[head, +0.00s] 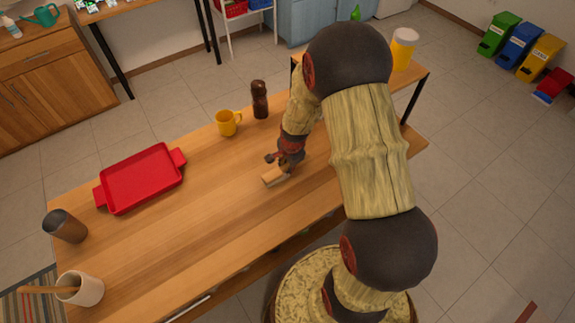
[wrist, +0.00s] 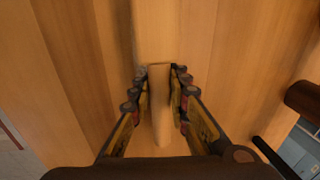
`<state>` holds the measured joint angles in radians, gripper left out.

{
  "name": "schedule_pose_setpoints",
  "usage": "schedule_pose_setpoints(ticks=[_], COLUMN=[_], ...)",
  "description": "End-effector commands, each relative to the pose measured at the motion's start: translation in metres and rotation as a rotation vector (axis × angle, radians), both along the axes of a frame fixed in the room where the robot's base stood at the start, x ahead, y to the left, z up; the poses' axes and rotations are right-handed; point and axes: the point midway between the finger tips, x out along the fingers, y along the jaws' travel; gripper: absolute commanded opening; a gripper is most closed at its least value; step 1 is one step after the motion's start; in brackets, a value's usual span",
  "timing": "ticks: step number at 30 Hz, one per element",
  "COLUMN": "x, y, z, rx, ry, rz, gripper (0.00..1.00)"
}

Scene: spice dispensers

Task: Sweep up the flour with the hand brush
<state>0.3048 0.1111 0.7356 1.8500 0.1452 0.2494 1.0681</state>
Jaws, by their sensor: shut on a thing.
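My gripper (head: 283,163) is low over the middle of the wooden table (head: 215,225). It is shut on the light wooden hand brush (head: 274,176), whose end sticks out to the lower left of the fingers. In the wrist view the brush's pale handle (wrist: 160,115) runs between the two fingers of my gripper (wrist: 160,82). The bristles are not visible, and I cannot tell whether the brush touches the table. No flour can be made out in either view.
A red tray (head: 142,180) lies on the left of the table. A dark metal cup (head: 66,227) and a white crock (head: 82,289) stand at the left end. A yellow mug (head: 227,123) and a brown pepper mill (head: 260,99) stand along the far edge. The table's middle left is clear.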

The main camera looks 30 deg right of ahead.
Motion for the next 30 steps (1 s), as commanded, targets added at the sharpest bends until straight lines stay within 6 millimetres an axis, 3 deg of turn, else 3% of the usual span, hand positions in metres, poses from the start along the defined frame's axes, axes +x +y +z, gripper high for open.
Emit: schedule_pose_setpoints(ticks=[9,20,30], x=[0.001,0.001,0.003], y=[-0.027,-0.038,-0.064], z=[-0.001,-0.001,0.0], rx=[0.0,0.0,-0.001], ry=[-0.001,0.0,-0.001], rz=[-0.003,-0.001,-0.002], gripper=[0.0,0.0,0.0])
